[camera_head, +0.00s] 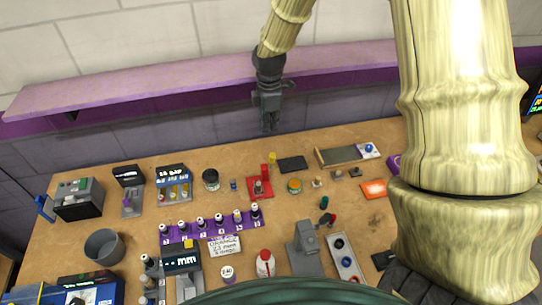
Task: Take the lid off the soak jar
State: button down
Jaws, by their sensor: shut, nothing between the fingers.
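A small dark round jar (211,179) with a greyish top stands upright on the back left part of the wooden bench; it looks like the soak jar, though it is too small to be sure. I cannot make out the edge between its lid and body.
A red stand (259,188) and a small blue item (233,184) stand right of the dark jar. A box of bottles (173,185) is to its left. A purple rack of bottles (211,229) lies in front. A purple shelf (180,80) runs along the wall behind.

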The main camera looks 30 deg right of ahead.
aim_at(211, 175)
jog(key=k, duration=1)
